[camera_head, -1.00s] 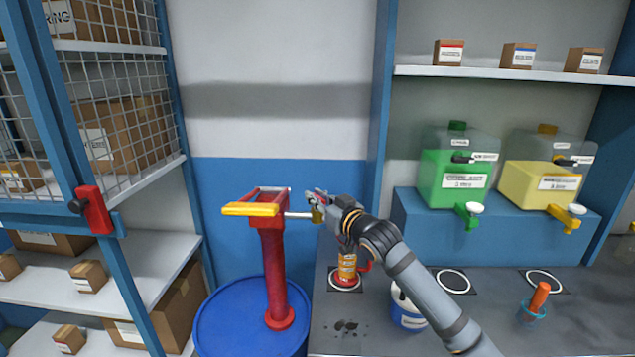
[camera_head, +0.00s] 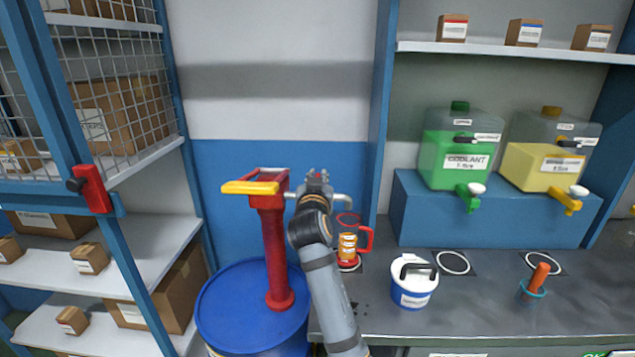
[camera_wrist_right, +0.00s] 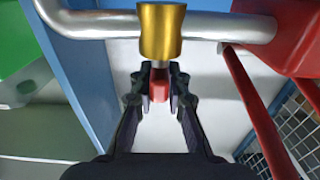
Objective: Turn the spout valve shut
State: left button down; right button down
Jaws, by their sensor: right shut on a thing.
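The red hand pump (camera_head: 273,250) stands upright on the blue drum (camera_head: 225,310), and its metal spout (camera_head: 345,198) reaches right and bends down. In the right wrist view the spout pipe (camera_wrist_right: 225,25) carries a brass valve body (camera_wrist_right: 160,35) with a small red handle (camera_wrist_right: 159,85) on a short stem. My right gripper (camera_head: 317,178) is at the spout; in the wrist view it (camera_wrist_right: 160,90) is shut on the red handle, one finger on each side. In the head view my wrist hides the valve body. My left gripper is not in view.
A clear jug (camera_head: 347,246) with a red handle stands under the spout's end. A white and blue bucket (camera_head: 413,284) stands to its right on the grey counter (camera_head: 470,320). The pump's yellow handle (camera_head: 250,187) is left of my gripper. A blue upright (camera_head: 378,120) rises behind.

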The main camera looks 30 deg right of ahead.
dwell(0.4)
jog(key=c, duration=1.3)
grip_release()
jog(key=shift+r, duration=0.25)
notch_tip(320, 180, up, 10)
jog(key=shift+f, duration=0.25)
jog(key=shift+f, duration=0.15)
